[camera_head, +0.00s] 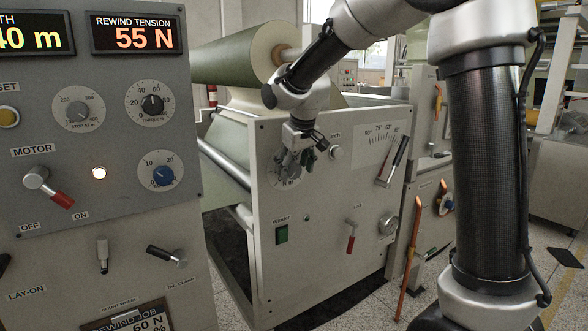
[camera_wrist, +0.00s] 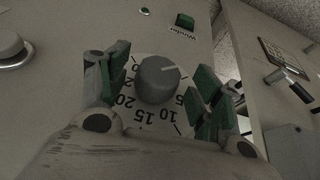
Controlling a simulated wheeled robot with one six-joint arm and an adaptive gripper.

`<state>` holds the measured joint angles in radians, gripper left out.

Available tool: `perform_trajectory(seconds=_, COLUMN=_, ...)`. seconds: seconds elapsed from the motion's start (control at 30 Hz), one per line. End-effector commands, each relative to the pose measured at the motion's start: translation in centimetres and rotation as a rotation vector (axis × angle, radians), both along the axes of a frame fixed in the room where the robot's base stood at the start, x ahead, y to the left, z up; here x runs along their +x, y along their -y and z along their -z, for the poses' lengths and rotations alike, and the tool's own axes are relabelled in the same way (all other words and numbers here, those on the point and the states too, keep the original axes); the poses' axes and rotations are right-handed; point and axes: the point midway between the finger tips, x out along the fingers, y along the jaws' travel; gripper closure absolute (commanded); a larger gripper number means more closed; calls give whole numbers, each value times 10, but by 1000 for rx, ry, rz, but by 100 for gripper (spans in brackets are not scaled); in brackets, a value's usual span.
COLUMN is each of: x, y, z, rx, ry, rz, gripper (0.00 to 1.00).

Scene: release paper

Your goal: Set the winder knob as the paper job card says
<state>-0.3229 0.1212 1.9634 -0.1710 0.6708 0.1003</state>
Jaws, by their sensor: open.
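The winder knob (camera_wrist: 158,80) is a round grey knob with a white pointer line on a white dial. The dial's numbers 5, 10, 15 and 20 appear upside down in the wrist view, and the pointer lies toward the right, slightly up. My gripper (camera_wrist: 160,84) is open, with its green-padded fingers on either side of the knob and gaps visible. In the head view my gripper (camera_head: 308,156) is at the winder panel and partly covers the dial (camera_head: 288,178).
A green Winder switch (camera_head: 281,235), a red-handled lever (camera_head: 350,238) and a scale with a lever (camera_head: 392,160) share the winder panel. The near console's rewind tension display (camera_head: 137,36) reads 55 N. A paper roll (camera_head: 235,52) sits above. A white round button (camera_wrist: 12,48) is beside the dial.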

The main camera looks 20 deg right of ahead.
Motion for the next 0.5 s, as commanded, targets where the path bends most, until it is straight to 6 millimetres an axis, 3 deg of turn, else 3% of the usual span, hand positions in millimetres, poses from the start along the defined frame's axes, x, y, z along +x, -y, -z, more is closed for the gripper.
perform_trajectory(seconds=0.33, x=3, y=0, z=6, rx=0, ry=1, rz=0, gripper=35)
perform_trajectory(seconds=0.5, x=3, y=0, z=6, rx=0, ry=1, rz=0, gripper=66)
